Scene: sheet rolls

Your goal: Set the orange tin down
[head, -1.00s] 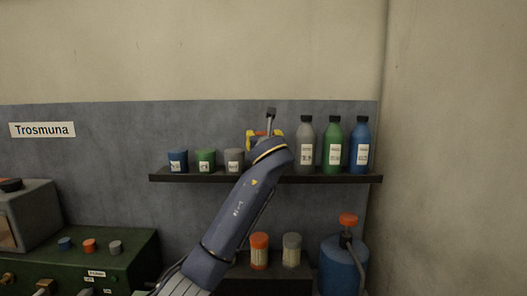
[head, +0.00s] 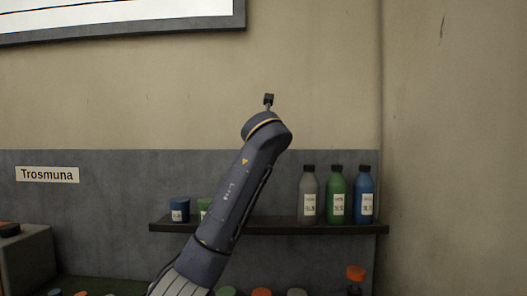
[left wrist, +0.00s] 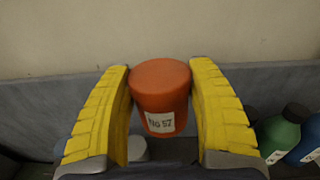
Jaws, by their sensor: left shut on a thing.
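The orange tin (left wrist: 160,85), with a white label, is held between the yellow fingers of my left gripper (left wrist: 160,72) in the left wrist view. It looks upright. In the head view my raised left arm hides both gripper and tin, with its end above the dark shelf (head: 270,229). My right gripper is in neither view.
A blue tin (head: 180,210) and a partly hidden green tin (head: 204,207) stand on the shelf's left. Grey (head: 309,196), green (head: 337,196) and blue (head: 364,196) bottles stand on its right. A grey tin (left wrist: 138,149) shows below the gripper in the left wrist view.

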